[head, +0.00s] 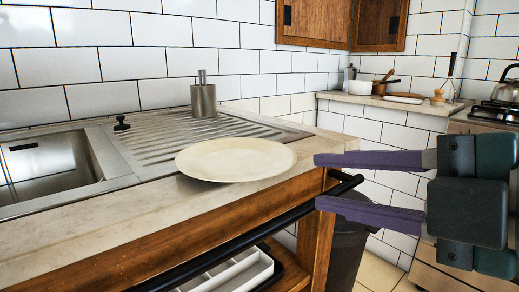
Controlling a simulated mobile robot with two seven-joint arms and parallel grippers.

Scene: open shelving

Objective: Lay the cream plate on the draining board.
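The cream plate (236,160) is right of the sink, face up, over the front right part of the ribbed steel draining board (165,143) and the counter strip in front of it. I cannot tell whether its underside rests on the board or on the strip. My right gripper (317,182) has purple fingers spread apart with nothing between them. Its fingertips are just right of the plate and, in the picture, apart from it. My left gripper is not in view.
A black rail (240,238) runs along the counter front. The ribbed area left of the plate is clear.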

